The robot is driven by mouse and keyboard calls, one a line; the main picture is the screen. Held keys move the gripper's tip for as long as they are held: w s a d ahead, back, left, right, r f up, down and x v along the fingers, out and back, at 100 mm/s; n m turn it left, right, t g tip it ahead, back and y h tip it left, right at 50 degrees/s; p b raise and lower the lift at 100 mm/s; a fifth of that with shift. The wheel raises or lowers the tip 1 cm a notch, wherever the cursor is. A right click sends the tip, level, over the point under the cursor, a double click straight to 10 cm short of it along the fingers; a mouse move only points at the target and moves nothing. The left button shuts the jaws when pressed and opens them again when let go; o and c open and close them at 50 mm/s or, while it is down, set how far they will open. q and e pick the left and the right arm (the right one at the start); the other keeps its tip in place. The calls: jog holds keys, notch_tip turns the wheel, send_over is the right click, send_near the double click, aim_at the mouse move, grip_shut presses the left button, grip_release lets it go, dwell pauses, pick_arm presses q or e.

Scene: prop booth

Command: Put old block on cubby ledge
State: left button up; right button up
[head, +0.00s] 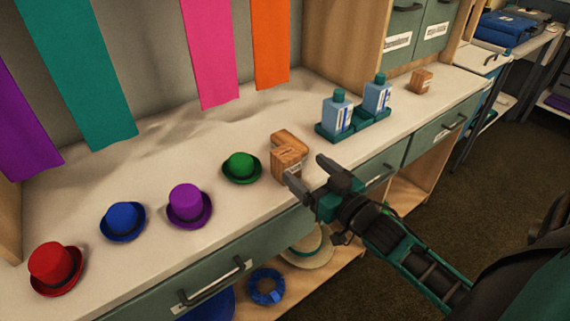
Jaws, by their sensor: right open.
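A small brown wooden block (286,166) stands near the counter's front edge. A second wooden block (292,141) is right behind it, partly hidden by it. A third wooden block (421,80) stands farther right, below the labelled drawers. I cannot tell which is the old block. My right gripper (309,174) is open, its fingertips close to the front block's right side; I cannot tell if they touch it. My left gripper is not in view. No part is clearly marked as the cubby ledge.
Green (241,166), purple (186,205), blue (122,222) and red (56,266) hats line the white counter (150,185). Drawer handles (215,281) project in front. The counter behind the hats is clear.

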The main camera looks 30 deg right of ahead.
aim_at(293, 159)
jog(key=shift+w+a+r+b, duration=0.15)
jog(key=shift+w+a, duration=0.1)
jog(key=shift+w, duration=1.65)
jog(key=shift+w+a+b, duration=0.15)
jog(key=shift+w+a, duration=0.1)
jog(key=shift+w, duration=1.65)
jog(key=c, duration=1.2)
jog(key=shift+r, duration=0.1)
